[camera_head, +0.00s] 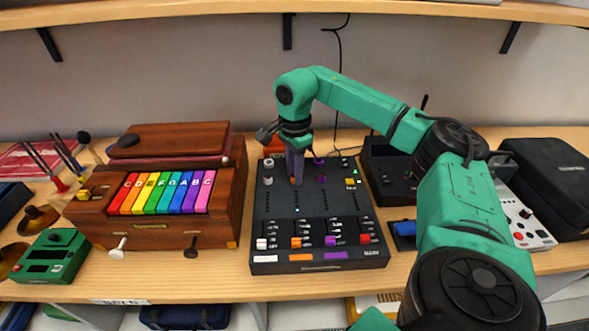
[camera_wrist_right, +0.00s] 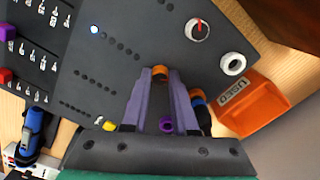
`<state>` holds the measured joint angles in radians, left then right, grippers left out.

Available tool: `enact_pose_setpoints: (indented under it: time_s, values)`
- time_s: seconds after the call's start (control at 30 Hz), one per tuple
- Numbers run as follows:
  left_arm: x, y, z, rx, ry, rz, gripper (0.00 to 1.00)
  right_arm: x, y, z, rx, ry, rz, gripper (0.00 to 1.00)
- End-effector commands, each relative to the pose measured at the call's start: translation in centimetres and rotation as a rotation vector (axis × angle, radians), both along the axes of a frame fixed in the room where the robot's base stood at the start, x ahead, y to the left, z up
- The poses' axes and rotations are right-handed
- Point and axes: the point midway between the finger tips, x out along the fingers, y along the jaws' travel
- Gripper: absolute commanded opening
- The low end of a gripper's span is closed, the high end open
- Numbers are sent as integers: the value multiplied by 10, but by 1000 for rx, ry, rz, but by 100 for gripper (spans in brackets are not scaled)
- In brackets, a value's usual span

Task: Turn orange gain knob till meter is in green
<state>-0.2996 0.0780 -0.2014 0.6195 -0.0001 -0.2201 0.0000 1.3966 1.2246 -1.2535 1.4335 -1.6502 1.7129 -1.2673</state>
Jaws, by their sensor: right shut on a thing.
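The dark mixer panel (camera_head: 312,200) lies on the wooden table, with white, orange, purple and red channel markings. My right gripper (camera_head: 295,180) reaches down to the upper part of its orange column. In the right wrist view its two purple fingers (camera_wrist_right: 161,75) are shut on the orange gain knob (camera_wrist_right: 160,71), whose top shows between the tips. The knob's pointer is hidden. A row of meter dots runs away from the knob; one light (camera_wrist_right: 95,29) glows bluish-white at the row's far end. It shows cyan in the head view (camera_head: 297,210). My left gripper is not in view.
A white knob with a red pointer (camera_wrist_right: 198,28) and an orange tray (camera_wrist_right: 258,102) lie near the gripper. A wooden box with rainbow keys (camera_head: 165,193) stands left of the panel. A dark device (camera_head: 388,172) sits close on its right.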

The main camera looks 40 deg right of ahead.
Motion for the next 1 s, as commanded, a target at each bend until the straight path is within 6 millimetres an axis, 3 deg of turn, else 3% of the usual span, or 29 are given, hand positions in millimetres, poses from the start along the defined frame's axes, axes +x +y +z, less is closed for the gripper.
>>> enact_pose_setpoints:
  time_s: [0.6, 1.0]
  values:
    - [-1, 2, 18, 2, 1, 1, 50, -1, 0, -1, -4, 5, -477, 0]
    - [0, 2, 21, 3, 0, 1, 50, -1, -1, -2, -5, 6, -589, 0]
